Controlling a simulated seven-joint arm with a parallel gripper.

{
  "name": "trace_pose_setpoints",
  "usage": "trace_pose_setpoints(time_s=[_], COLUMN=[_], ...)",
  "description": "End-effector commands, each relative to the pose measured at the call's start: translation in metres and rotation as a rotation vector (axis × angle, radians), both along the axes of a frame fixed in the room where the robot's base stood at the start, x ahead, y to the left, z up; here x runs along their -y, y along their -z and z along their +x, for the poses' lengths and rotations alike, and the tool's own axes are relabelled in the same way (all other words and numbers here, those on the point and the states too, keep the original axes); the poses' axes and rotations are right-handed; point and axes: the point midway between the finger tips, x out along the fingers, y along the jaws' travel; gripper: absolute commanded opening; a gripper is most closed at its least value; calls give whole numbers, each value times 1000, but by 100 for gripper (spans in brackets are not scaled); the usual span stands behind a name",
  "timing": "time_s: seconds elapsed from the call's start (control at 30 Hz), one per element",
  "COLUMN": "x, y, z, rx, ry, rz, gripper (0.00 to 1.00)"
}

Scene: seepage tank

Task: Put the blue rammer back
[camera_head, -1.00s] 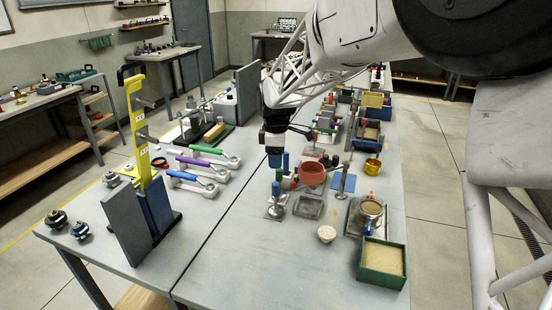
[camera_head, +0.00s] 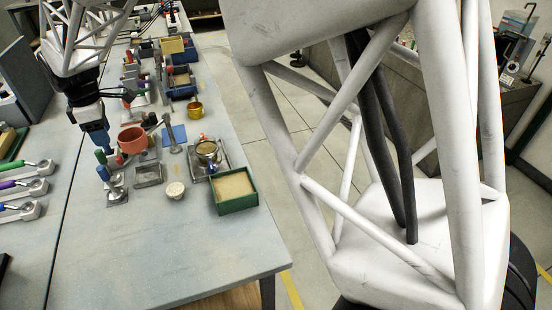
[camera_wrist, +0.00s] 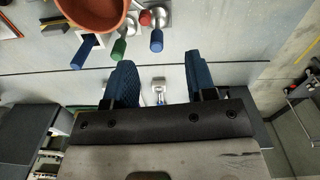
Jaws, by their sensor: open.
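My gripper (camera_head: 104,146) points down over the left part of the tool cluster. In the wrist view its two blue fingers (camera_wrist: 160,80) are spread apart with no tool held between them. A blue handle (camera_wrist: 79,53), a green handle (camera_wrist: 118,50) and another blue handle (camera_wrist: 157,40) stand beyond the fingers, near a red-brown bowl. In the head view blue-topped (camera_head: 101,156) and other coloured handles show beside and below my gripper. A metal foot (camera_head: 117,190) rests on a plate there. I cannot tell which blue handle is the rammer's.
The red-brown bowl (camera_head: 132,139) stands close right of my gripper. The front of the table is clear.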

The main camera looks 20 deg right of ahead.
Motion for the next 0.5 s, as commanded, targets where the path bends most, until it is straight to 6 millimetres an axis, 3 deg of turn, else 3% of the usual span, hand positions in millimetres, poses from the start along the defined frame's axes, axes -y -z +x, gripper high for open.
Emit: trace_pose_setpoints(time_s=[0.2, 0.5], x=[73, 168], y=[-35, -63], z=[-26, -78], rx=[32, 62], ry=[214, 531], rz=[21, 48], gripper=[51, 51])
